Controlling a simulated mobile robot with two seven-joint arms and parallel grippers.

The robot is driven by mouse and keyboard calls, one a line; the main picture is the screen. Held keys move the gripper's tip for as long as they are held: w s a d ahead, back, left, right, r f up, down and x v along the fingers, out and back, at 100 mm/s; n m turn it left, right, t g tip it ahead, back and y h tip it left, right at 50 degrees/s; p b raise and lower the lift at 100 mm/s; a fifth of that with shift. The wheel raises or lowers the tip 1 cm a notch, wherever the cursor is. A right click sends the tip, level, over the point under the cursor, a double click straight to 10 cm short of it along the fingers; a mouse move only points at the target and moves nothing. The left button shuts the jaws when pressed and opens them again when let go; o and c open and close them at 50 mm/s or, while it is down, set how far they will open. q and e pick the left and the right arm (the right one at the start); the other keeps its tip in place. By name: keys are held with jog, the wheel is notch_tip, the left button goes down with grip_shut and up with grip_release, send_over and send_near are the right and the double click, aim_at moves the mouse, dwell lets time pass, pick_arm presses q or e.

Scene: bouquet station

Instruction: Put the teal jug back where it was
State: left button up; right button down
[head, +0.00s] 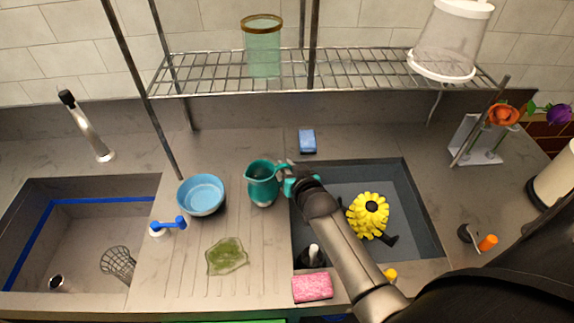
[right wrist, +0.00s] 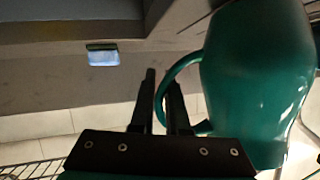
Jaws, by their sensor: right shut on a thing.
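The teal jug (head: 261,187) is upright over the ribbed counter between the two sinks, right of the blue bowl. I cannot tell whether its base touches the counter. My right gripper (head: 287,177) comes in from the right and is shut on the jug's handle. In the right wrist view the teal jug (right wrist: 258,75) fills the right side, with its handle loop at the fingers of my right gripper (right wrist: 160,100). My left gripper is not in view.
A blue bowl (head: 201,195) and green dish (head: 227,257) are on the counter. A blue sponge (head: 307,140) lies behind, a pink sponge (head: 312,288) in front. A wire shelf (head: 350,70) hangs above.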

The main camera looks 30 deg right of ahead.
jog(key=c, duration=0.9)
grip_release()
jog(key=shift+r, duration=0.1)
jog(key=shift+s+r, duration=0.1)
jog(key=shift+s, duration=0.1)
jog(key=p+v, duration=0.2)
jog(key=v, duration=0.9)
jog(key=shift+s+r, duration=0.15)
jog(key=shift+s, duration=0.1)
